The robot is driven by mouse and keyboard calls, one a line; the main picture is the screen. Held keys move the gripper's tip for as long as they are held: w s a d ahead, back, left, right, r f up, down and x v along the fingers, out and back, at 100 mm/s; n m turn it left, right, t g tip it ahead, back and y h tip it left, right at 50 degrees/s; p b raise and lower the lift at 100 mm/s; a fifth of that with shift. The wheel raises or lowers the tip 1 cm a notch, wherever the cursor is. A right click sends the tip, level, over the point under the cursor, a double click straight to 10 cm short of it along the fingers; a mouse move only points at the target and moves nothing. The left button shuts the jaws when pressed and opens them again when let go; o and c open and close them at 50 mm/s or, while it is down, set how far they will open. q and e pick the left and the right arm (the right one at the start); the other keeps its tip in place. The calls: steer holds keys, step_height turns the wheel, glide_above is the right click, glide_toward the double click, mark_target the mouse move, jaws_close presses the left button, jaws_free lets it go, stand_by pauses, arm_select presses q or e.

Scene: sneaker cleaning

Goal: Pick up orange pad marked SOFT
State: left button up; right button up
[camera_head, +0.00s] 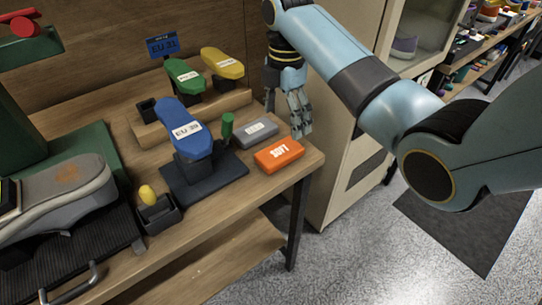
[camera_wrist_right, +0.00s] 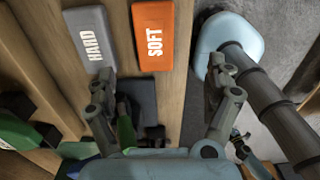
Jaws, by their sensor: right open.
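The orange pad marked SOFT (camera_head: 279,155) lies flat near the right front corner of the wooden table; in the right wrist view the orange pad (camera_wrist_right: 153,37) shows beyond the fingers, its label readable. My right gripper (camera_head: 301,126) is above the table's right edge, just behind and to the right of the pad, fingers pointing down. In the wrist view my right gripper (camera_wrist_right: 163,82) is open and empty, its fingers spread wide and apart from the pad.
A grey pad marked HARD (camera_head: 256,131) lies beside the orange one. A green upright cylinder (camera_head: 227,127) and a dark stand with a blue EU 39 shoe form (camera_head: 187,131) are to the left. A cabinet (camera_head: 350,100) stands close on the right.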

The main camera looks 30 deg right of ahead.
glide_above(280, 151)
steer(key=f, duration=0.4)
steer(key=shift+w+d+f, duration=0.1)
steer(key=shift+d+f, duration=0.1)
steer(key=shift+f, duration=0.15)
steer(key=f, duration=0.5)
steer(key=shift+a+f, duration=0.2)
steer(key=shift+f, duration=0.05)
steer(key=c, duration=1.3)
